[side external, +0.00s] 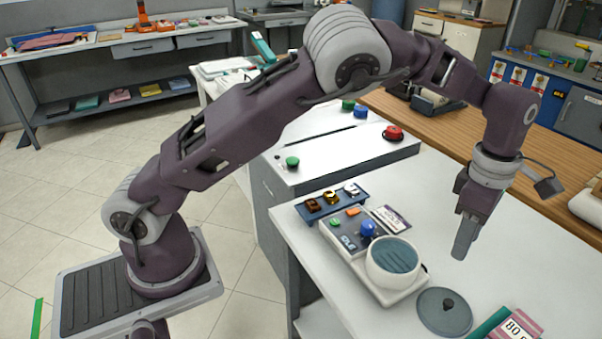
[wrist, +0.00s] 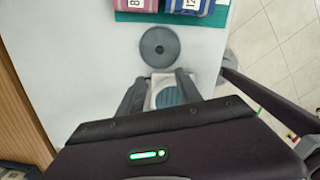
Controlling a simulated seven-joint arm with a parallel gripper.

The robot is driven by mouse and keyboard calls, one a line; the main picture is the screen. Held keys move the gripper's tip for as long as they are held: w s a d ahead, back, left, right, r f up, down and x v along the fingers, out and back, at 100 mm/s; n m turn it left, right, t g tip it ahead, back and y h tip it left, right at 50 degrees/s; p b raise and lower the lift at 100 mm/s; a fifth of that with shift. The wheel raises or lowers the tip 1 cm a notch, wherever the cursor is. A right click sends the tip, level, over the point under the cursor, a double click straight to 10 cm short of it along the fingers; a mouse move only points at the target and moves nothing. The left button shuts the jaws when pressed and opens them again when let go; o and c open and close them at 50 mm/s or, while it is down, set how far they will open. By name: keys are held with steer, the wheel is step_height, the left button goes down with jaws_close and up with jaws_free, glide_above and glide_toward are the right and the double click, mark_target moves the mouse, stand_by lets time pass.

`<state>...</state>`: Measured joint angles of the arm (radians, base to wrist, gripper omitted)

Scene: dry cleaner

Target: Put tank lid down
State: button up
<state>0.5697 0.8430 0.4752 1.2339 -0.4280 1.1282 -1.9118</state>
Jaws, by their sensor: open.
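The tank lid (side external: 444,311) is a flat dark grey disc with a small black knob. It lies on the white counter in front of the white machine, and in the wrist view the lid (wrist: 160,47) is beyond my fingertips. The round white tank (side external: 381,279) on the machine has no lid on it and shows a ribbed dark teal surface inside. My gripper (side external: 464,242) points down above the counter, apart from the lid. In the wrist view its two fingers (wrist: 157,88) are spread and empty, with part of the tank (wrist: 153,102) showing between them.
A teal mat (wrist: 175,17) with numbered pink and blue bundles lies beside the lid. The machine (side external: 350,247) has coloured buttons, and a blue tray (side external: 318,215) with small items stands behind it. The counter (side external: 430,180) is clear behind my gripper.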

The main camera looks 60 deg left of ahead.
steer(key=s+a+r+m+t+h, duration=0.1)
steer(key=s+a+r+m, duration=0.4)
steer(key=r, duration=0.3)
steer(key=s+a+r+m+t, duration=0.1)
steer(key=s+a+r+m, duration=0.2)
steer(key=s+a+r, duration=0.4)
steer(key=s+a+m+t, duration=0.1)
steer(key=s+a+m, duration=0.1)
steer(key=s+m, duration=0.4)
steer(key=s+a+m+t+y, duration=0.1)
steer(key=s+m, duration=0.6)
steer(key=s, duration=0.7)
steer(key=shift+a+f+t+y, duration=0.35)
steer(key=shift+a+t, duration=0.35)
steer(key=shift+a, duration=0.4)
